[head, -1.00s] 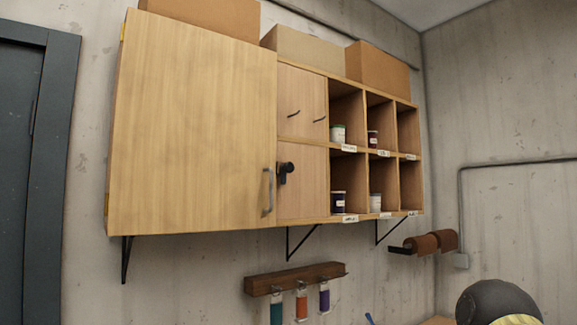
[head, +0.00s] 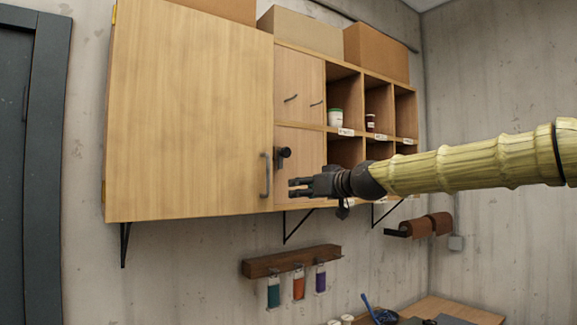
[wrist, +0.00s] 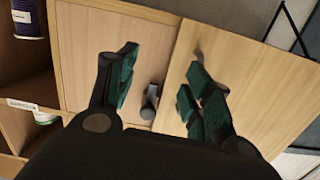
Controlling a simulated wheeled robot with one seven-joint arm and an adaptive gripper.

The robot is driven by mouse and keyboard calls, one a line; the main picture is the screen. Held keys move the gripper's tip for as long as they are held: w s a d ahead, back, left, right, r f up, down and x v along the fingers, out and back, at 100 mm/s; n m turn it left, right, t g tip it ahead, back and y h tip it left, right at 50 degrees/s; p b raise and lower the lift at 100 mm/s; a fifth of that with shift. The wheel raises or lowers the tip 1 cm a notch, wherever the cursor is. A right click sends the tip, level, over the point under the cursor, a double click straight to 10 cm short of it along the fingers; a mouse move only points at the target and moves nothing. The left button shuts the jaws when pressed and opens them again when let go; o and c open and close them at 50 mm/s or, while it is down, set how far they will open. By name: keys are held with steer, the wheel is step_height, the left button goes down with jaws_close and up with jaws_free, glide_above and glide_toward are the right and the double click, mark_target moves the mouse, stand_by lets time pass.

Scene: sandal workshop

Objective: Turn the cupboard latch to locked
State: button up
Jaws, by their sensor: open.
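The wooden cupboard has a large door (head: 190,110) that looks closed, with a grey bar handle (head: 265,176) near its lower right edge. The dark latch (head: 284,154) sits just right of that edge, on the narrow panel beside the door. I cannot tell its turned position. My gripper (head: 291,188) is open and empty, below and slightly right of the latch in the head view. In the wrist view the latch (wrist: 150,103) shows between the two spread fingers (wrist: 162,90), beyond them and apart from them.
A wooden rack (head: 290,261) with coloured spools hangs below. Boxes (head: 376,53) stand on top.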

steer(key=y, duration=0.1)
glide_toward(288, 151)
steer(key=s, duration=0.1)
steer(key=shift+n+t, duration=0.4)
steer(key=p+x, duration=0.1)
steer(key=x, duration=0.2)
steer(key=p+x, duration=0.2)
steer(key=x, duration=0.2)
steer(key=p+x, duration=0.2)
steer(key=x, duration=0.1)
steer(key=shift+w+f, duration=0.2)
steer(key=shift+f, duration=0.1)
steer(key=c, duration=1)
